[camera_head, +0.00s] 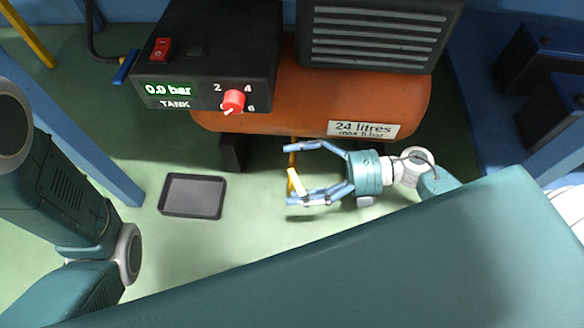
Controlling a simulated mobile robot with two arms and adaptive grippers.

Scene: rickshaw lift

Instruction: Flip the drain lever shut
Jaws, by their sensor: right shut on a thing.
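The drain lever (297,182) is a small yellow handle under the orange tank (300,100), on a thin yellow-brass pipe coming down from the tank's underside. It is tilted, its lower end at the lower finger of my right gripper (291,174). That gripper reaches in from the right, its blue fingers on either side of the lever and shut on it.
A black control box (205,60) with a red switch, a red knob (233,101) and a display reading 0.0 bar stands beside the tank. A black tray (193,196) lies on the green floor. A blue frame post (85,145) stands at left.

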